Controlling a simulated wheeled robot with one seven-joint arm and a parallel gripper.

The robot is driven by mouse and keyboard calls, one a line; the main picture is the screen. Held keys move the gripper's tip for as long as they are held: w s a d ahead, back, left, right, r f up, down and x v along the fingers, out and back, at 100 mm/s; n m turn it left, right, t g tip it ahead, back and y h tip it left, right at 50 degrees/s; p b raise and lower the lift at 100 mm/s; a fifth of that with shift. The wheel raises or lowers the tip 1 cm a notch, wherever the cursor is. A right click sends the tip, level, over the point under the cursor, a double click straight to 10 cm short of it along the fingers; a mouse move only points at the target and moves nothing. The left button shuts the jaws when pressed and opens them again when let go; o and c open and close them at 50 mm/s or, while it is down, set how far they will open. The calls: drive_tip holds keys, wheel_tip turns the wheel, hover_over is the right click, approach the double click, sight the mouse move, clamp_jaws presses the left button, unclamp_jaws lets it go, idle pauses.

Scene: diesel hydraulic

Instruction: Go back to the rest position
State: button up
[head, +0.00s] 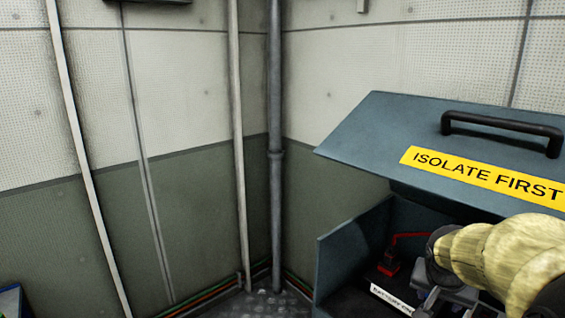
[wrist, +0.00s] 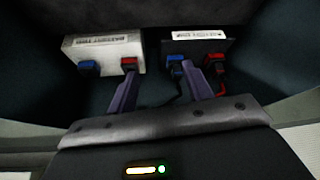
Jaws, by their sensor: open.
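In the head view, a blue-grey box (head: 345,255) stands at the right with its lid (head: 390,125) raised. My gripper (wrist: 158,72) is open, its two fingers apart with nothing visible between them. In the wrist view the fingers point toward two batteries inside the box. The left battery is white (wrist: 104,50), with a blue terminal (wrist: 88,68) and a red terminal (wrist: 129,64). The right battery is dark (wrist: 228,46), with blue (wrist: 175,66) and red (wrist: 214,63) connectors and cables. The fingertips overlap the terminals in view; I cannot tell whether they touch.
The lid carries a black handle (head: 500,130) and a yellow "ISOLATE FIRST" label (head: 480,175), above my arm. A grey pipe (head: 275,200) runs down the wall corner, left of the box. A cobbled floor patch (head: 262,304) shows below.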

drive_tip(key=s+a+r+n+g+y+p, duration=0.1)
drive_tip(key=s+a+r+n+p, duration=0.2)
drive_tip(key=a+r+p, duration=0.5)
drive_tip(key=s+a+r+n+y+p, duration=0.2)
drive_tip(key=a+r+p, duration=0.6)
drive_tip(key=p, duration=1)
drive_tip(key=s+a+n, duration=0.1)
drive_tip(key=s+n, duration=0.1)
drive_tip(key=s, duration=0.1)
drive_tip(key=shift+g+y, duration=0.3)
drive_tip(key=shift+g, duration=0.1)
